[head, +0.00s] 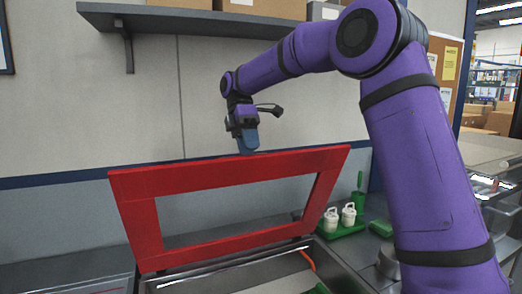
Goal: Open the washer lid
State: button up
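The washer lid (227,170) is a red rectangular frame with a large opening in its middle. It stands raised and steeply tilted above the washer (240,276), whose metal top edge shows along the bottom of the head view. My gripper (248,146) is just above the lid's top edge, right of its middle, pointing down. Its blue-grey fingers are seen from the side and look close together. I cannot tell whether they touch the lid or hold anything.
A green tray (345,232) with white bottles (348,214) stands on the counter right of the lid. A shelf (200,20) with boxes hangs on the wall above. The wall behind the lid is bare.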

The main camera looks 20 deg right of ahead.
jog(key=s, duration=0.8)
jog(key=shift+s+r, duration=0.15)
jog(key=shift+r, duration=0.2)
